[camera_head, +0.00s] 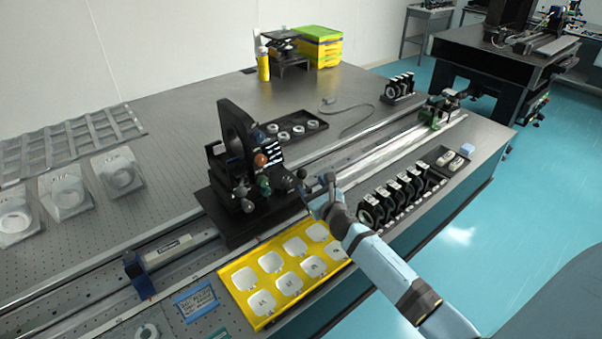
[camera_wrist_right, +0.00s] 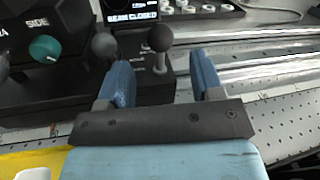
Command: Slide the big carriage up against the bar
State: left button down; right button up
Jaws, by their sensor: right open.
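The big black carriage (camera_head: 240,205) sits on the long rail in the middle of the table, bearing a tall upright plate and several coloured knobs. Its black body and a teal knob also show at the left of the wrist view (camera_wrist_right: 60,85). My right gripper (camera_head: 322,188) is at the carriage's right end. In the wrist view its two blue fingers (camera_wrist_right: 163,78) are open, with a dark ball-topped post (camera_wrist_right: 160,48) showing beyond the gap between them. I cannot tell whether they touch it. A pale labelled bar (camera_head: 168,247) with a blue end block (camera_head: 138,274) lies along the rail, left of the carriage. My left gripper is out of view.
A yellow tray (camera_head: 237,301) with white pads lies in front of the carriage. A row of black mounts (camera_head: 400,199) stands right of my arm. A black tray of rings (camera_head: 291,130) lies behind. The rail (camera_head: 370,157) is clear just right of the carriage.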

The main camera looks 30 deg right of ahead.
aim_at(284, 187)
jog(key=w, duration=0.7)
jog(key=shift+d, duration=0.4)
grip_shut()
jog(key=a, duration=0.8)
jog(key=shift+s+b, duration=0.35)
jog(key=shift+b, duration=0.05)
jog(key=shift+d, duration=0.35)
grip_release()
jog(key=shift+d+f, duration=0.1)
jog(key=shift+s, duration=0.1)
